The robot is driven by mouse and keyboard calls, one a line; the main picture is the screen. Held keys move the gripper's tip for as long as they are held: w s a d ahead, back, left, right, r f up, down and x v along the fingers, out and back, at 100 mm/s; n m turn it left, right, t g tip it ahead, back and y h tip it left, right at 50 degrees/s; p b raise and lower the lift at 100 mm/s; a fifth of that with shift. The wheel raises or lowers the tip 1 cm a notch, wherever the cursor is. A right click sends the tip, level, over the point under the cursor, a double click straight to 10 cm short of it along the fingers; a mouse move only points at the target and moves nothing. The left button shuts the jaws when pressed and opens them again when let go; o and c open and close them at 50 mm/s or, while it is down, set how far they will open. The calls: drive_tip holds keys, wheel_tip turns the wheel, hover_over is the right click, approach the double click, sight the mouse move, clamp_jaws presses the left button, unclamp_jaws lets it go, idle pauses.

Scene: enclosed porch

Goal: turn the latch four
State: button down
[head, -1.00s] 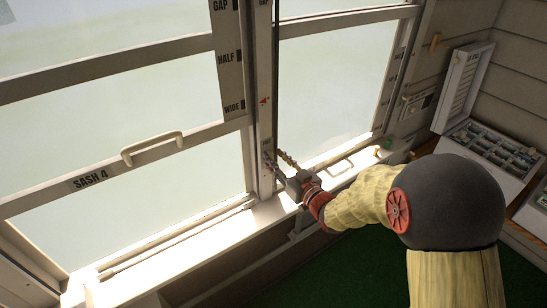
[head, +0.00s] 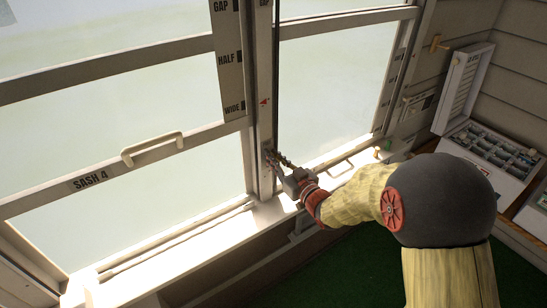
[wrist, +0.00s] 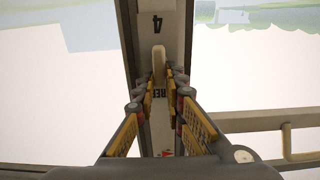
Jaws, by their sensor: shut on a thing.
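Latch four is a small cream lever (wrist: 158,58) on the window post (wrist: 150,125), below an upside-down "4" in the wrist view. My gripper (wrist: 160,88) has its yellow-padded fingers on both sides of the lever and is shut on it. Part of a word beginning "RE" shows on the post between the fingers. In the head view my gripper (head: 277,158) reaches the post (head: 263,110) low down, near the sill, and its fingers hide the latch there. The lever's exact turn is hard to tell.
Sash 4 (head: 150,170), with its cream handle (head: 152,147), is left of the post. A plate (head: 228,60) marked gap, half and wide hangs beside it. The sill (head: 200,235) runs below. An open case (head: 490,150) of small parts stands at right.

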drive_tip(key=shift+m, duration=0.4)
drive_tip(key=shift+w+d+f+m+p, duration=0.25)
drive_tip(key=shift+m+p, duration=0.7)
drive_tip(key=shift+m, duration=1.9)
drive_tip(key=shift+w+d+f+m+p, duration=0.1)
drive_tip(key=shift+d+f+m+p, duration=0.6)
drive_tip(key=shift+m, duration=2.2)
drive_tip(key=shift+w+a+f+m+p, duration=0.15)
drive_tip(key=shift+m+p, duration=1.1)
drive_tip(key=shift+m, duration=1.6)
drive_tip(key=c, duration=1.8)
unclamp_jaws()
drive_tip(key=shift+r, duration=0.1)
drive_tip(key=shift+c, duration=0.2)
drive_tip(key=v, duration=1.2)
